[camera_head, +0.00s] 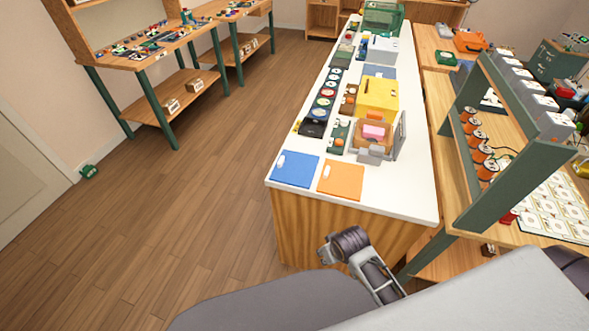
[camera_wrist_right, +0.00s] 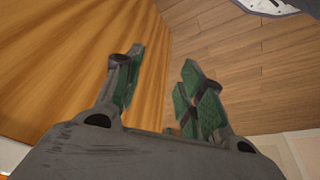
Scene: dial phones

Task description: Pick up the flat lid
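Two thin flat panels lie on the near end of the white counter (camera_head: 420,185): a blue one (camera_head: 295,170) and an orange one (camera_head: 340,179). I cannot tell which piece is the flat lid. My right gripper (camera_head: 328,250) is low in front of the counter's wooden end, below the top and apart from both panels. In the right wrist view its green-padded fingers (camera_wrist_right: 160,92) are spread with nothing between them. My left gripper is not in view.
Behind the panels stand a box with a pink block (camera_head: 374,132), a yellow box (camera_head: 377,95) and a row of dials (camera_head: 323,102). A green-framed rack (camera_head: 515,165) stands close on the right. The wooden floor (camera_head: 190,215) to the left is clear.

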